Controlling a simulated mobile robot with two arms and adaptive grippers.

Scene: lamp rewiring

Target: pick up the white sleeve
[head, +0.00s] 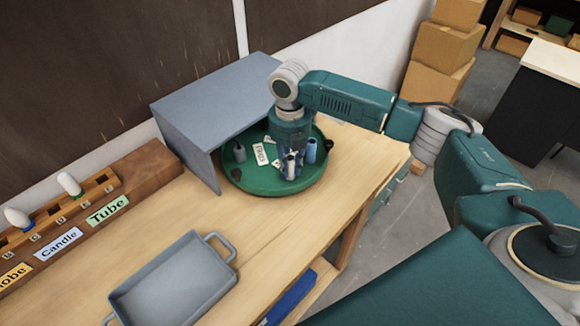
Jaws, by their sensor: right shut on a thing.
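The white sleeve (290,166) is a small upright pale cylinder over the round green tray (250,184). My right gripper (291,174) points down at the tray and is shut on the white sleeve. The fingers hide part of the sleeve, and I cannot tell whether its lower end touches the tray. My left gripper is not in view.
A blue cylinder (311,151) stands close right of my gripper. A grey piece (240,152) and a lettered card (260,154) are on the tray's left. A grey shelter (215,105) overhangs the tray's back left. A grey pan (175,283) sits in front.

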